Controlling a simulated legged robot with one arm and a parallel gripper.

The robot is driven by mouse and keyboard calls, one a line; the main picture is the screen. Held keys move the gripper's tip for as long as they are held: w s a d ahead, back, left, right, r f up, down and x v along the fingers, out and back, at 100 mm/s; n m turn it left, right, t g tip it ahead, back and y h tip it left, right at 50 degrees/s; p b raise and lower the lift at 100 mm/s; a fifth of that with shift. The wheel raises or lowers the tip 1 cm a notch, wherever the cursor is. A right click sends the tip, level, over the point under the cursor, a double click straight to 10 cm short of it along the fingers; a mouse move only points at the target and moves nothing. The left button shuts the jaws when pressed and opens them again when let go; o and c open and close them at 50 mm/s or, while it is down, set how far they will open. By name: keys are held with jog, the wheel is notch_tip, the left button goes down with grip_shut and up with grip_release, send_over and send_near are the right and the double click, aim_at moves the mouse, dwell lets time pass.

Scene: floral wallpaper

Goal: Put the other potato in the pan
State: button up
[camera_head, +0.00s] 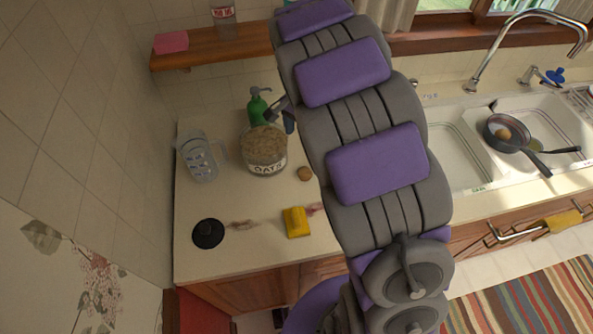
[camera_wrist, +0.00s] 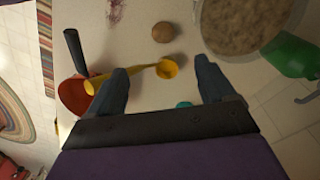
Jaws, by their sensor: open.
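A small brown potato (camera_head: 304,174) lies on the counter, right of the oats jar. In the wrist view the potato (camera_wrist: 162,32) is beyond my fingertips, near the top and roughly centred between them. My gripper (camera_wrist: 161,68) is open with nothing held, and the potato is not between its fingers. In the head view only a dark part of my gripper (camera_head: 283,112) shows beside the green bottle; my arm hides the rest. The dark pan (camera_head: 493,143) rests over the sink at the right, with another potato (camera_head: 503,133) in it.
An oats jar (camera_head: 264,150), green pump bottle (camera_head: 258,107), clear jug (camera_head: 198,157), black lid (camera_head: 208,233) and yellow block (camera_head: 296,222) stand on the counter. The wrist view shows a yellow scoop (camera_wrist: 167,68) and red-orange vessel (camera_wrist: 72,96). A faucet (camera_head: 520,22) rises behind the sink.

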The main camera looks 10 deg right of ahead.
jog(key=a, duration=0.1)
jog(key=b, duration=0.2)
send_over(303, 171)
jog(key=f, duration=1.1)
jog(key=shift+a+f, duration=0.25)
jog(key=shift+f, duration=0.05)
jog(key=shift+w+a+f, duration=0.1)
jog(key=shift+a+f, duration=0.1)
jog(key=shift+f, duration=0.05)
jog(key=shift+d+f, duration=0.2)
jog(key=shift+f, duration=0.05)
jog(key=f, duration=0.2)
jog(key=d+f, duration=0.1)
jog(key=f, duration=0.1)
jog(key=shift+f+b, duration=0.35)
jog(key=shift+b, duration=0.05)
jog(key=shift+f, duration=0.3)
jog(key=shift+a, duration=0.4)
jog(key=shift+c, duration=0.3)
jog(key=shift+d, duration=0.35)
jog(key=c, duration=1)
jog(key=shift+a, duration=0.25)
jog(key=shift+c, duration=0.9)
